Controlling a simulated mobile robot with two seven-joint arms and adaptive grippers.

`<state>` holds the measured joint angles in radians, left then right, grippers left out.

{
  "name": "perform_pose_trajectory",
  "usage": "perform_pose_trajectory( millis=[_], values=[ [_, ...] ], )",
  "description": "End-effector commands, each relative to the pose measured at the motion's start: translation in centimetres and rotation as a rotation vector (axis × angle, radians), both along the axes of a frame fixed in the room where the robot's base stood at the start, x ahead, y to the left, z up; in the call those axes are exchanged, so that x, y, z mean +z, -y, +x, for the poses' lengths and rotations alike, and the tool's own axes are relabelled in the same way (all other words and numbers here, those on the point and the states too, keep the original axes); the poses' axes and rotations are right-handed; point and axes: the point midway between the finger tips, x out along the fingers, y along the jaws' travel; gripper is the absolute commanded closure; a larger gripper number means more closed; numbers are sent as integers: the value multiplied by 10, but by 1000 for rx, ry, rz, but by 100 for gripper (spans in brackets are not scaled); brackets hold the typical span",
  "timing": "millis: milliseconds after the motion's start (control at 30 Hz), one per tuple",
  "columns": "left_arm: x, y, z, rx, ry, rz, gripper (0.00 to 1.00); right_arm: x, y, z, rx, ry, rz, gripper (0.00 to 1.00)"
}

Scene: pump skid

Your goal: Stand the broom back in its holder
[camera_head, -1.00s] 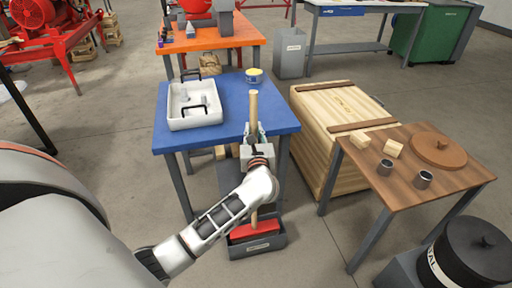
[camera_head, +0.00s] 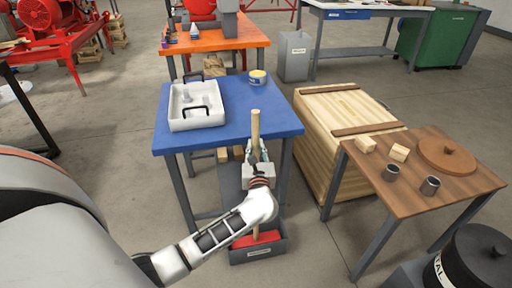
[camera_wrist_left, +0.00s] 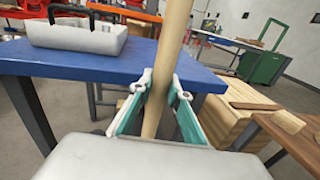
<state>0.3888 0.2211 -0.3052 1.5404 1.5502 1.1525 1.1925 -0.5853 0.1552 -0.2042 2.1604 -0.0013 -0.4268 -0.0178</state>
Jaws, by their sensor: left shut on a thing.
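The broom stands roughly upright in front of the blue table. Its wooden handle (camera_head: 255,126) rises above my gripper, and its red head (camera_head: 257,239) is down inside the grey box-shaped holder (camera_head: 258,255) on the floor. The holder's front wall hides the lower part of the head, so I cannot tell whether it touches the bottom. My left gripper (camera_head: 256,155) is shut on the handle below its top end. In the left wrist view, the gripper's teal fingers (camera_wrist_left: 158,100) stand on both sides of the handle (camera_wrist_left: 172,45).
The blue table (camera_head: 240,112) is just behind the handle, with a white tray (camera_head: 196,122) and a yellow-topped tin (camera_head: 257,77). A wooden crate (camera_head: 325,150) and a brown table (camera_head: 440,196) stand to the right. Open floor (camera_head: 315,250) lies right of the holder.

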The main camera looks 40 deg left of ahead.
Motion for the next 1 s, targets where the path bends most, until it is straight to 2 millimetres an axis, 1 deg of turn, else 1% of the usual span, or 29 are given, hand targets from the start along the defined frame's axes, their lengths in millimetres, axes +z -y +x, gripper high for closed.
perform_pose_trajectory(
  millis=[67,100,133,467,567,667,1000],
  values=[
    [-2,0,0,0,2,2,100,-4,0,-2,-1,-7,0,60],
    [-3,0,0,0,-1,-1,72,-3,0,-1,-1,-5,-1,60],
    [-2,0,0,0,-1,-1,66,-3,0,-1,-1,-4,-1,60],
    [-2,0,0,0,-1,-1,66,-2,2,1,-5,-1,-3,60],
    [5,0,0,0,3,0,66,4,3,4,-5,6,-3,60],
    [0,9,-10,-2,-2,-3,66,0,3,2,-5,2,-5,60],
    [1,53,-63,-1,-1,-5,66,-3,4,-1,-8,-8,-8,60]
  ],
)
